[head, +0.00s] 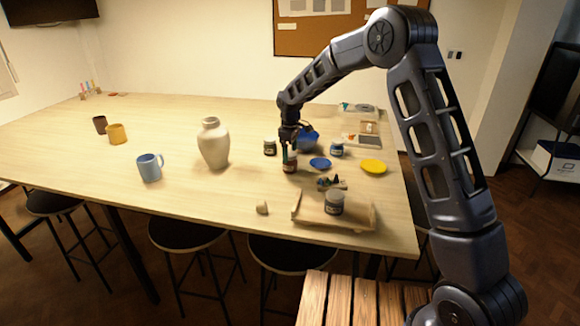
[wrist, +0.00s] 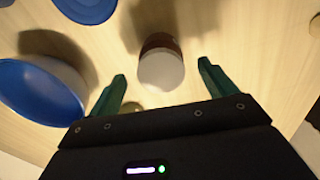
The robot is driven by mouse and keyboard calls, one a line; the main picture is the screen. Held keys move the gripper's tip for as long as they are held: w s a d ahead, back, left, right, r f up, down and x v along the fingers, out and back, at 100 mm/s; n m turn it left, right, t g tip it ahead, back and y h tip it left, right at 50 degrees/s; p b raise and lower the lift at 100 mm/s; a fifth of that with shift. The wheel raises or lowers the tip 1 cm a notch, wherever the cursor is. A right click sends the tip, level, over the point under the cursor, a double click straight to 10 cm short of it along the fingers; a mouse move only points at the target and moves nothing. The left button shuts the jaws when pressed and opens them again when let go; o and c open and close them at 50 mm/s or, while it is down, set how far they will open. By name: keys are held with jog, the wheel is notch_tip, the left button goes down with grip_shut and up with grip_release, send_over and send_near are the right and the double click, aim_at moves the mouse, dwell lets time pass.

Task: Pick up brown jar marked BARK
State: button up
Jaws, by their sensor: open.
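A small brown jar (head: 289,167) stands on the table directly below my gripper (head: 289,152) in the head view. Its label is too small to read as BARK. In the wrist view the jar (wrist: 161,65) shows a pale round lid and a brown side. It lies between and just beyond the two green fingertips of my gripper (wrist: 162,71). The fingers are apart, with a gap on each side of the jar, and hold nothing. In the head view the fingers partly cover the jar.
A dark jar (head: 270,147), a blue jar (head: 337,149), a blue bowl (head: 309,140) and a blue dish (head: 320,163) stand close around. A wooden tray (head: 355,222) with a grey jar (head: 335,203) is nearer. A vase (head: 213,145) stands left.

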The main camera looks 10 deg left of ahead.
aim_at(290, 163)
notch_tip(290, 163, down, 4)
jog(key=shift+f, duration=0.2)
jog(key=shift+c, duration=0.4)
jog(key=c, duration=1.2)
jog(key=shift+o, duration=0.2)
jog(key=shift+r, duration=0.1)
